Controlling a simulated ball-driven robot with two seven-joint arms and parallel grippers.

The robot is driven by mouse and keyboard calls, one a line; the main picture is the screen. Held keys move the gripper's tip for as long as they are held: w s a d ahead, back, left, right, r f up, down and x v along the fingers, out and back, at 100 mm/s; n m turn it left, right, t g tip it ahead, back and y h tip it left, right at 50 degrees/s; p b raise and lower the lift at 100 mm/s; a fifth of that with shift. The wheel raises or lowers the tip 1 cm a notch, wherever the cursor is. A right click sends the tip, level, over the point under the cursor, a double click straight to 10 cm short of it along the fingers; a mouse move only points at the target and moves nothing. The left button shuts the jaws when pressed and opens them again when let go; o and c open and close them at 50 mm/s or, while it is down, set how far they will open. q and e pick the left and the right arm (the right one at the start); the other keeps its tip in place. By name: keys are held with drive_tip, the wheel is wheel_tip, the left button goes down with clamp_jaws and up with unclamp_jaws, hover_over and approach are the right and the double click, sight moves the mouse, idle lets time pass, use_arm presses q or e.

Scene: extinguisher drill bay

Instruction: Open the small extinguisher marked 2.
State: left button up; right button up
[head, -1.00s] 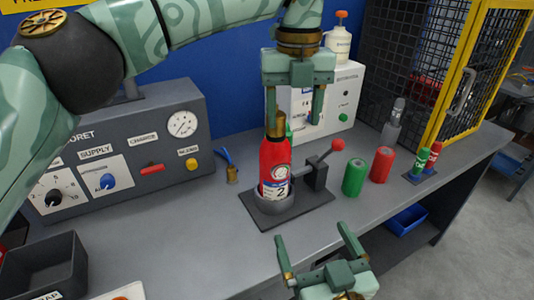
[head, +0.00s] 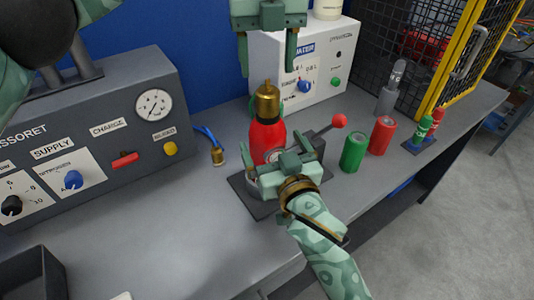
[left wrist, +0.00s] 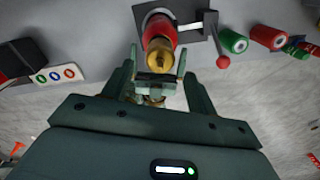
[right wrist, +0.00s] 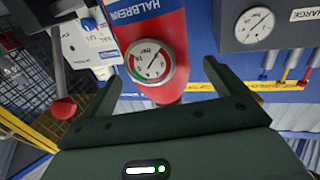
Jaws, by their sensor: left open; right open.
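The small red extinguisher (head: 264,138) with a brass top (head: 267,101) stands upright in a dark holder (head: 240,186) on the bench. Its brass top also shows in the left wrist view (left wrist: 160,57). My left gripper (head: 267,70) is open and empty above the brass top, pointing down. My right gripper (head: 274,152) is open at the extinguisher's front, with its fingers either side of the lower body. In the right wrist view the red body (right wrist: 152,22) and its round gauge (right wrist: 150,61) lie between the fingers; contact cannot be told. The number label is hidden in the head view.
A lever with a red ball (head: 339,121) stands right of the holder. Green (head: 353,152) and red (head: 381,136) cylinders stand further right. A grey control panel (head: 110,130) is at left; a white unit (head: 325,75) is behind.

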drive_tip(key=x, duration=0.5)
drive_tip(key=shift+w, duration=0.15)
